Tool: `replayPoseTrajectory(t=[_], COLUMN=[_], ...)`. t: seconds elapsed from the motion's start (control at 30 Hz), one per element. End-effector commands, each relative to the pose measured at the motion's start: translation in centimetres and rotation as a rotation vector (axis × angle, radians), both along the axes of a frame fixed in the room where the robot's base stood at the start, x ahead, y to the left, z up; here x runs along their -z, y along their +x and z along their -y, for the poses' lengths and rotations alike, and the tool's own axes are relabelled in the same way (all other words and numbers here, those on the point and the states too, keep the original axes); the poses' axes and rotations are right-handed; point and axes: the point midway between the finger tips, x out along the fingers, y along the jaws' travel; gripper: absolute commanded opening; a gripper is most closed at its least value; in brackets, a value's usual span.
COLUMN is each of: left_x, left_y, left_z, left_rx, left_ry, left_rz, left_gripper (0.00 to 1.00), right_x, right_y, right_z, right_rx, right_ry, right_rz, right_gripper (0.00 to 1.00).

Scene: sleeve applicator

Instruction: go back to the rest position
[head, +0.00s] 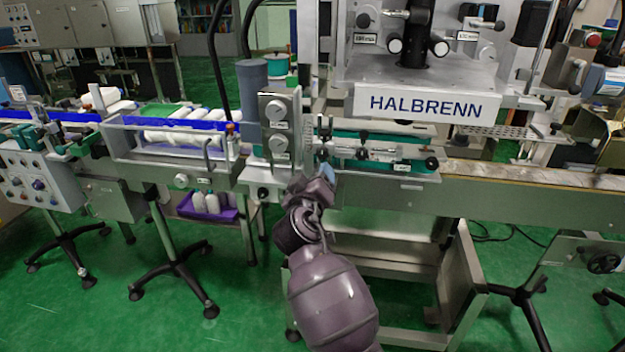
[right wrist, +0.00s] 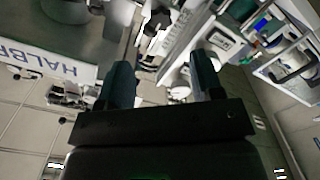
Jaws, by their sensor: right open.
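My right gripper (head: 325,165) is raised in front of the machine, just right of the grey panel with two round dials (head: 279,130). In the right wrist view its two dark fingers (right wrist: 162,78) stand apart with nothing between them. In the head view the gripper overlaps the left end of the machine's guide rail (head: 370,153); I cannot tell whether it touches. My left gripper is in neither view.
The HALBRENN machine (head: 425,103) stands close ahead, with a conveyor (head: 530,185) running right. Stand legs (head: 175,268) spread over green floor (head: 110,318), open at front left.

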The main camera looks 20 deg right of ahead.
Motion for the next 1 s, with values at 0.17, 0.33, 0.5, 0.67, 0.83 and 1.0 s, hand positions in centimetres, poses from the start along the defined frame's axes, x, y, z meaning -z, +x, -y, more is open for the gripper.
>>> replayPoseTrajectory(t=[0.17,0.33,0.5,0.67,0.83,1.0], left_x=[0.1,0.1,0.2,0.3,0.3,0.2], left_y=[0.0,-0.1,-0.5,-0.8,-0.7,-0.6], left_z=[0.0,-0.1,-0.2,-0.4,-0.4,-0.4], left_rx=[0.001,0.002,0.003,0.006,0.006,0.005], left_ry=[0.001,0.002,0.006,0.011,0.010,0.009], left_rz=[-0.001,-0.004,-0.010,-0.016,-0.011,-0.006], left_gripper=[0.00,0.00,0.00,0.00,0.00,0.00], right_x=[0.0,0.0,0.0,-0.1,-1.1,-0.7], right_y=[0.0,0.0,0.0,0.4,0.9,0.0], right_z=[0.1,0.1,0.1,-0.5,-2.6,-3.9], right_rx=[0.000,0.000,0.000,-0.044,-0.181,-0.317], right_ry=[-0.001,-0.001,-0.001,-0.005,0.072,0.156], right_rz=[-0.001,-0.001,-0.001,0.001,0.045,0.075], right_gripper=[0.60,0.60,0.60,0.60,0.60,0.60])
